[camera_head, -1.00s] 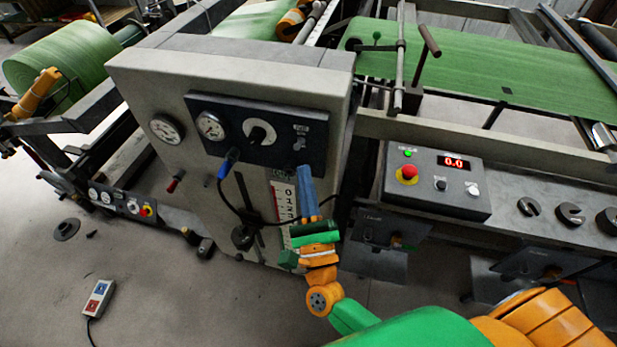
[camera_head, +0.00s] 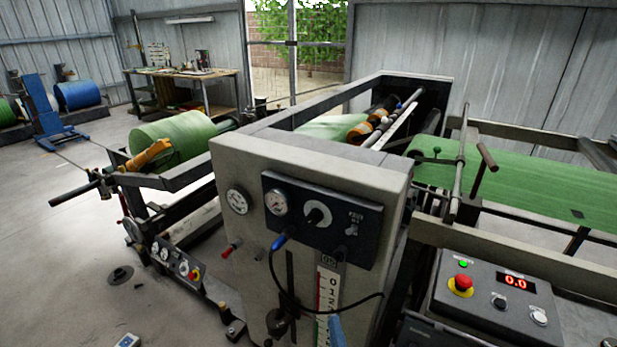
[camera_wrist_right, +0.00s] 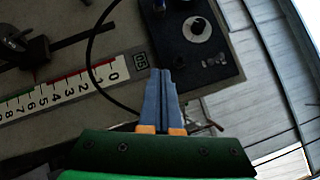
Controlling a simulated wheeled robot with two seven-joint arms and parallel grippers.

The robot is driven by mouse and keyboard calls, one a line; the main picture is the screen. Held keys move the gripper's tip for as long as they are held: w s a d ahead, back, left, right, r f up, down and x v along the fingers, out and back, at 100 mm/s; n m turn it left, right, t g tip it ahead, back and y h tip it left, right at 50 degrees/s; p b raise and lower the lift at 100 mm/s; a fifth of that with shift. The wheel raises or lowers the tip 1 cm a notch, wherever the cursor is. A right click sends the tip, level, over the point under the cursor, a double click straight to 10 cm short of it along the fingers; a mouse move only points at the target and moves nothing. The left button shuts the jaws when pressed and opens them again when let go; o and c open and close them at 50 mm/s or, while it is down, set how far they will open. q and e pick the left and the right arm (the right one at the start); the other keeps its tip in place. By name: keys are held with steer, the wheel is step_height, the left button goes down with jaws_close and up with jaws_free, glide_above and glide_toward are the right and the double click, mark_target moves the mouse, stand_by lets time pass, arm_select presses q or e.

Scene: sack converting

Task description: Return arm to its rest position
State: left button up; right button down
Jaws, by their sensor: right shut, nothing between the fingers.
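My right gripper (camera_wrist_right: 164,92) shows in the right wrist view with its two blue fingers together and nothing between them. It points toward the grey machine cabinet, in front of the white numbered scale (camera_wrist_right: 75,90) and below the dark dial panel (camera_wrist_right: 190,40). In the head view only blue finger tips of the right gripper (camera_head: 337,330) show at the bottom edge, in front of the cabinet (camera_head: 225,165) near the scale (camera_head: 327,290). The rest of the right arm is out of that view. My left gripper is in neither view.
A black cable (camera_head: 295,302) loops from the dial panel (camera_head: 325,222) across the cabinet front. A control box (camera_head: 495,300) with a red button and a 0.0 display stands at the right. A green roll (camera_head: 172,140) sits at the left. Open floor (camera_head: 60,260) lies at the left.

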steer(key=s+d+f+n+g, duration=0.1)
steer(key=s+f+n+g, duration=0.35)
steer(key=f, duration=0.45)
steer(key=s+d+f+n+g+y, duration=0.1)
steer(key=s+f+n+g, duration=0.25)
steer(key=f+n, duration=0.35)
steer(key=s+d+f+n+g, duration=0.1)
steer(key=s+f+n+g, duration=0.25)
steer(key=f, duration=0.65)
steer(key=s+d+f+n+g, duration=0.2)
steer(key=s+f+n, duration=0.1)
steer(key=s, duration=0.4)
steer(key=s+d+f+n+g+h, duration=0.1)
steer(key=s+d+f+n+g, duration=0.2)
steer(key=s, duration=0.4)
steer(key=s+d+f+n+g+h, duration=0.1)
steer(key=s+d+f+n+g, duration=0.1)
steer(key=s, duration=0.5)
steer(key=shift+s+d+f+n, duration=0.2)
steer(key=shift+d+f+n, duration=0.3)
steer(key=shift+d+f, duration=0.2)
